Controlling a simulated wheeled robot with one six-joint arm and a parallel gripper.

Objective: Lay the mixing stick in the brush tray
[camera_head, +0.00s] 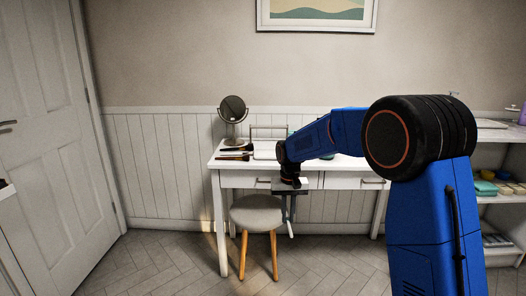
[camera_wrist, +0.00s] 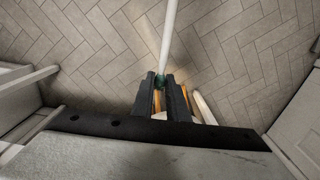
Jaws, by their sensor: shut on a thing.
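The mixing stick (camera_wrist: 168,38) is in my gripper (camera_wrist: 162,84). Its pale shaft points away from the jaws, and a green part shows between the fingertips. In the head view my gripper (camera_head: 290,206) hangs in front of the dressing table, below the tabletop and near the stool's right side. A bit of the stick (camera_head: 291,229) shows beneath it. A low white item (camera_head: 265,155) on the tabletop, left of my arm, may be the brush tray; my arm is close beside it and I cannot tell its full shape.
Dark brushes (camera_head: 235,157) lie at the left of the white table (camera_head: 218,163), by a round mirror (camera_head: 232,108). A grey stool (camera_head: 257,212) stands in front. Shelves (camera_head: 500,199) with colored items stand at the right. Floor at the left is clear.

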